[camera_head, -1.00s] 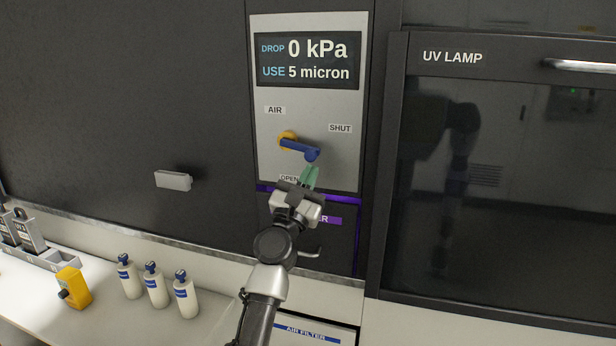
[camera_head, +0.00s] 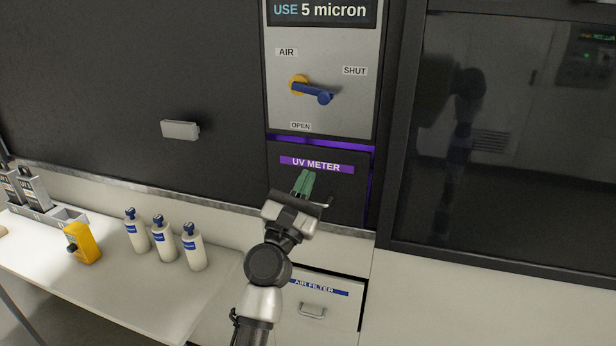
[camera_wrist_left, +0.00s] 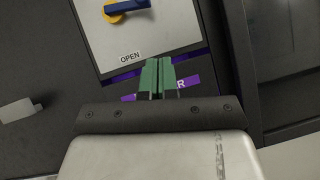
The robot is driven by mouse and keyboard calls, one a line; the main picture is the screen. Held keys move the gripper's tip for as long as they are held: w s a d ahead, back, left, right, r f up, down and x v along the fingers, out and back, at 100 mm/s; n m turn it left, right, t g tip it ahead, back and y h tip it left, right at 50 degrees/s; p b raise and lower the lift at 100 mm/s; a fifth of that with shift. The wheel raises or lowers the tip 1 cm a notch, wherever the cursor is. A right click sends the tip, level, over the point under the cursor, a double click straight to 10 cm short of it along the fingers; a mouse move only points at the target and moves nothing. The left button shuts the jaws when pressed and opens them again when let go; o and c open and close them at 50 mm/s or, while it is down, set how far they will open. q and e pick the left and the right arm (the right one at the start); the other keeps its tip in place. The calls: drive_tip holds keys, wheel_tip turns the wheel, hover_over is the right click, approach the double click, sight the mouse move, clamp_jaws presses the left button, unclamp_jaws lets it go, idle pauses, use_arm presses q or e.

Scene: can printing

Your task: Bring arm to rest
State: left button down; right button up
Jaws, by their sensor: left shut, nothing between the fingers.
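My left gripper (camera_head: 304,183) is shut and empty, its green fingertips together in front of the dark UV METER panel (camera_head: 345,190). It is below the grey AIR panel (camera_head: 345,110). The same shut fingertips show in the left wrist view (camera_wrist_left: 156,78), with the OPEN label (camera_wrist_left: 130,56) beyond them. The blue valve handle (camera_head: 312,92) on its yellow hub points right and slightly down, between the SHUT and OPEN labels. The gripper is apart from the handle. My right gripper is not in view.
A white table (camera_head: 110,265) at the left holds several white bottles (camera_head: 164,238), a yellow device (camera_head: 84,243) and a grey rack (camera_head: 45,212). An AIR FILTER drawer (camera_head: 318,308) is below the panel. A dark glass-fronted cabinet (camera_head: 540,150) stands at the right.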

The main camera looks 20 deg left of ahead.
use_arm(q)
drive_tip(key=shift+d, duration=0.15)
wheel_tip(320, 180, down, 22)
drive_tip(key=w+d+m+g, duration=0.2)
drive_tip(key=m+g, duration=0.4)
drive_tip(key=m, duration=0.1)
drive_tip(key=s+f+m+g+y, duration=0.1)
drive_tip(key=s+f+m+g, duration=0.25)
drive_tip(key=f, duration=0.85)
drive_tip(key=s+f+m+g, duration=0.2)
drive_tip(key=s+f+m, duration=0.3)
drive_tip(key=f, duration=0.7)
drive_tip(key=s+a+f+m+g+y, duration=0.1)
drive_tip(key=s+a+f+m+g, duration=0.2)
drive_tip(key=s+f, duration=0.55)
drive_tip(key=s+a+f+m+g+y, duration=0.1)
drive_tip(key=s+f+m+g, duration=0.2)
drive_tip(key=s+f+m, duration=0.5)
drive_tip(key=s+a+f+m+g+y, duration=0.1)
drive_tip(key=s+a+f+g, duration=0.15)
drive_tip(key=s+f, duration=0.7)
drive_tip(key=s+a+f+m+g, duration=0.1)
drive_tip(key=s+m, duration=0.1)
drive_tip(key=s, duration=0.7)
drive_tip(key=s+a+f+m+g, duration=0.1)
drive_tip(key=s+a+m+g, duration=0.1)
drive_tip(key=s, duration=0.8)
drive_tip(key=shift+a+f+m+y+b, duration=0.2)
drive_tip(key=shift+m+y+b, duration=0.25)
drive_tip(key=shift+m, duration=0.4)
